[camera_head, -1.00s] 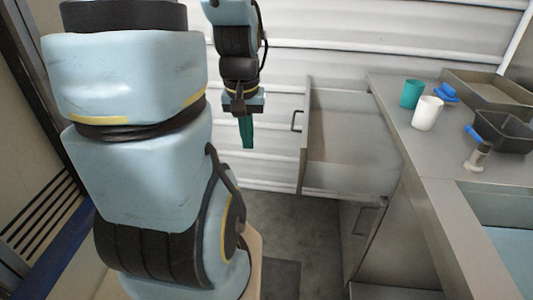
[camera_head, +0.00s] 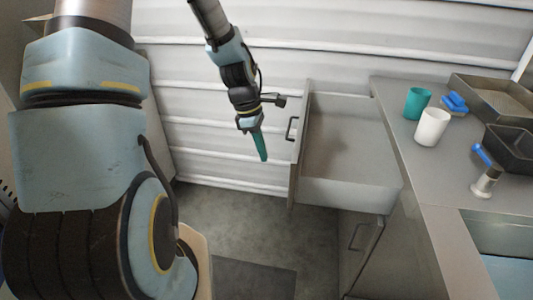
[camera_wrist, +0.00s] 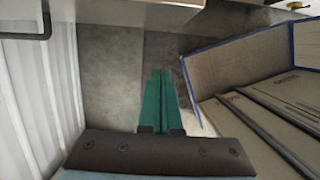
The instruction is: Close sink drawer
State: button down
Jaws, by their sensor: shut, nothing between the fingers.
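The sink drawer (camera_head: 345,185) is a grey metal drawer that stands pulled out to the left from under the counter. Its front panel (camera_head: 299,150) carries a dark handle (camera_head: 291,128). My gripper (camera_head: 263,155), with green fingers, is shut and empty to the left of the front panel, apart from it, pointing down. In the wrist view the shut green fingers (camera_wrist: 158,95) point over the grey floor, with a dark handle (camera_wrist: 40,25) at the top left and a pale panel edge across the top.
The counter (camera_head: 420,170) holds a green cup (camera_head: 417,103), a white cup (camera_head: 432,127), a blue item (camera_head: 454,103), a blue-handled tool (camera_head: 485,172) and trays (camera_head: 490,100). A cardboard box (camera_wrist: 260,75) shows at right in the wrist view. White wall stands behind my gripper.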

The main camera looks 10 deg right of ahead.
aim_at(385, 188)
jog(key=s+d+f+p, duration=0.2)
jog(key=d+f, duration=0.3)
jog(key=f, duration=0.2)
jog(key=shift+s+d+f, duration=0.2)
jog(key=shift+s+f, duration=0.1)
jog(key=s+d, duration=0.4)
jog(key=d, duration=0.4)
jog(key=s+d+p, duration=0.1)
jog(key=s+d, duration=0.3)
jog(key=d, duration=0.5)
jog(key=s+d, duration=0.4)
jog(key=d, duration=0.4)
jog(key=shift+d, duration=0.3)
jog(key=shift+r, duration=0.1)
